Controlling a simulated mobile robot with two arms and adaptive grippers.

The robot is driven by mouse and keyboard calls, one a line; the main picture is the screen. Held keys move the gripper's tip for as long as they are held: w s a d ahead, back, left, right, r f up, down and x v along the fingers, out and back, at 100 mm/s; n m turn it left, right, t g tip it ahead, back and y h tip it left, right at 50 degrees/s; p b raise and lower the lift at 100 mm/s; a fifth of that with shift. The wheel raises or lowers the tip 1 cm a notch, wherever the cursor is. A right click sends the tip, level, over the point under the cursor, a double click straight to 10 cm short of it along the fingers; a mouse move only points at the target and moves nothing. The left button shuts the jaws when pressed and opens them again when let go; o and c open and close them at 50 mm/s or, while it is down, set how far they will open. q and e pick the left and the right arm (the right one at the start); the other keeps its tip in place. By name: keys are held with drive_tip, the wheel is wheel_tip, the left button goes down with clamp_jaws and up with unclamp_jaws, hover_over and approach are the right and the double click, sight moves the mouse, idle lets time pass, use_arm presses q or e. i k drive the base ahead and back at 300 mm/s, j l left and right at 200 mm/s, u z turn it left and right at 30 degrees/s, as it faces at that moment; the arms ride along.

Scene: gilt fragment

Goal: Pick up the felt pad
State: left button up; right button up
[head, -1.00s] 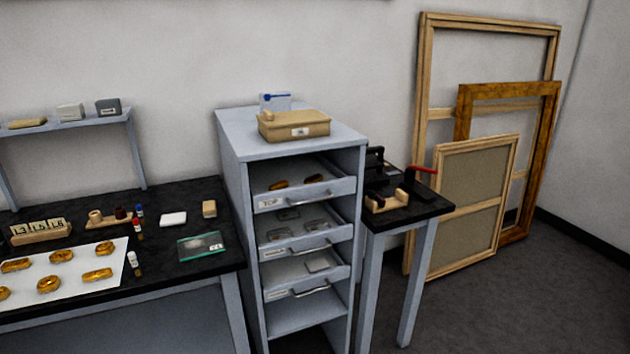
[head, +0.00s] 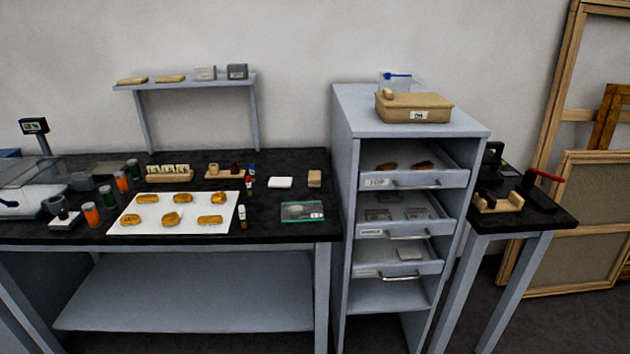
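I cannot tell for sure which thing is the felt pad. Another flat pale piece (head: 410,253) lies in the lowest pulled-out drawer (head: 400,270) of the grey cabinet (head: 345,150). A light grey block (head: 205,73) and a dark grey block (head: 237,72) stand on the raised shelf (head: 185,83). Neither of my grippers is in view.
A tan box (head: 413,107) sits on the cabinet. A side table (head: 545,215) and wooden frames (head: 590,170) stand at right.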

sight(314, 179)
drive_tip(key=i+j+u, duration=0.2)
drive_tip(key=j, duration=0.3)
drive_tip(key=i+j+u, duration=0.2)
drive_tip(key=i+j, duration=0.15)
drive_tip(key=j, duration=0.1)
